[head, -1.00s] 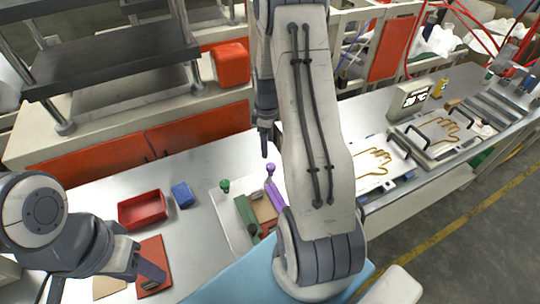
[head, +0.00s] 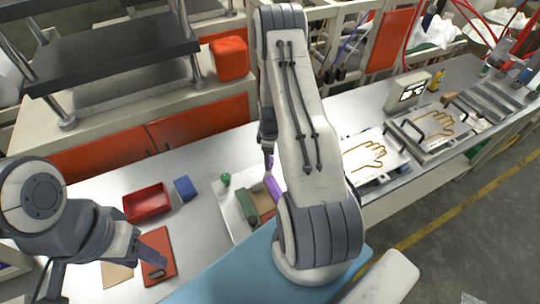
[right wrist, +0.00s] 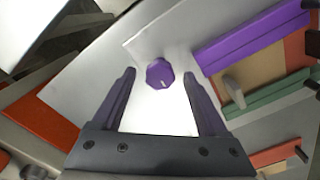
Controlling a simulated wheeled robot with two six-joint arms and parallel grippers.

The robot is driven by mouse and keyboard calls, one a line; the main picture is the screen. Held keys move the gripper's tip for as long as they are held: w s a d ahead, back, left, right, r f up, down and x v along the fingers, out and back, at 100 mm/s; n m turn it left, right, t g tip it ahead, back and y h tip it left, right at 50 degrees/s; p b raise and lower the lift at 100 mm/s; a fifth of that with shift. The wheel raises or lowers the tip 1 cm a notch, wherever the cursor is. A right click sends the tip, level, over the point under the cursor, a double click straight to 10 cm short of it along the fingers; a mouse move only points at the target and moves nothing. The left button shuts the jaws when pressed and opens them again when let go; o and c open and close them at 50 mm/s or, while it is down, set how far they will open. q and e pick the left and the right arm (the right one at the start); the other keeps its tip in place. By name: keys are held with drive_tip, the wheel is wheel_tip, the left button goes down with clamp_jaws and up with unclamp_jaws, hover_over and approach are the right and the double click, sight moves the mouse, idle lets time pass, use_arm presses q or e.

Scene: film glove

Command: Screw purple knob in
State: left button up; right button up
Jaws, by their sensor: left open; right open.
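The purple knob (right wrist: 160,74) shows in the right wrist view over a white plate (right wrist: 150,110). It lies between and slightly beyond the two fingertips of my right gripper (right wrist: 161,73), which is open around empty space. In the head view my right gripper (head: 268,150) points down just above the purple bar (head: 273,188), and it largely hides the knob. A green knob (head: 225,179) stands to its left on the white plate. My left gripper (head: 155,262) is open over a red flat plate (head: 160,245) at the left.
The purple bar and a green bar (head: 246,207) flank a tan piece on the white plate. A red tray (head: 147,203) and a blue block (head: 185,188) stand left of them. Plates with hand outlines (head: 368,155) lie at right.

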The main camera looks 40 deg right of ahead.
clamp_jaws()
